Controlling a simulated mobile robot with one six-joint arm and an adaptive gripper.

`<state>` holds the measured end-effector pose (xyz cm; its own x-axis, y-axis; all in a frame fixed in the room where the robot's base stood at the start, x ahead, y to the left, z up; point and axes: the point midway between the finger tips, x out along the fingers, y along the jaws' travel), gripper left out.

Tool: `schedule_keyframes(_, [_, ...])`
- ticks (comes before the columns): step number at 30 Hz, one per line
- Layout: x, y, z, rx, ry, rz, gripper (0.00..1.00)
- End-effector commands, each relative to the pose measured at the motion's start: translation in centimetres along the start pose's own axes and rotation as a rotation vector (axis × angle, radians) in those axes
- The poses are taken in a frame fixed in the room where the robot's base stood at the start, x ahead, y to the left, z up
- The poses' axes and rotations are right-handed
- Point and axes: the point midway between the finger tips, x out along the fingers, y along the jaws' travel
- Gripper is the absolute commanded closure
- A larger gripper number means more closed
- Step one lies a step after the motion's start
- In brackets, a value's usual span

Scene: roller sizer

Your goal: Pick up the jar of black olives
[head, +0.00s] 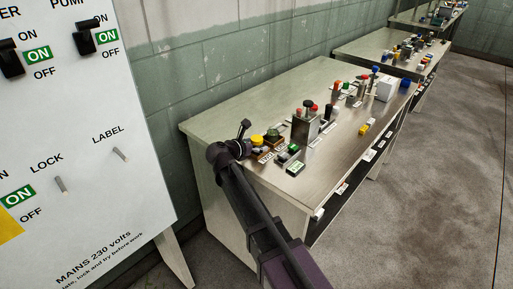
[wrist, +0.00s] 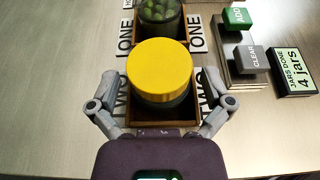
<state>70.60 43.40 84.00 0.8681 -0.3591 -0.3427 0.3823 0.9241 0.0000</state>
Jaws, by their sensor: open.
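A jar with a yellow lid (wrist: 160,68) stands in a wooden tray marked TWO, directly in front of my gripper (wrist: 160,88). The lid hides most of the jar; a thin strip of dark side shows below it, so I cannot confirm its contents. In the head view the yellow lid (head: 257,140) is just beyond my gripper (head: 243,138). The gripper is open, with one finger on each side of the jar. A second jar, of green olives (wrist: 159,14), stands behind it in the tray marked ONE.
Right of the trays are a green ADD button (wrist: 238,17), a grey CLEAR button (wrist: 250,58) and a counter reading "JARS DONE 4 jars" (wrist: 292,70). The metal bench (head: 225,115) has clear room at its back left. A white control panel (head: 75,125) stands at left.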

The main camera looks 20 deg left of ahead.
Motion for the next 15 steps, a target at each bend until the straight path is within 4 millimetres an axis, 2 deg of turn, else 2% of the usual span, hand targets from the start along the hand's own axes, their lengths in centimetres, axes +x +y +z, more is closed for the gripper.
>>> schedule_keyframes(4, [-0.01,0.00,-0.01,0.000,0.000,0.000,0.00])
schedule_keyframes(12, [0.07,-0.06,0.02,0.001,0.000,-0.001,0.80])
schedule_keyframes(13, [0.07,-0.07,0.02,0.001,0.000,-0.001,0.84])
schedule_keyframes(15, [0.07,-0.07,0.03,0.001,0.000,-0.001,0.85])
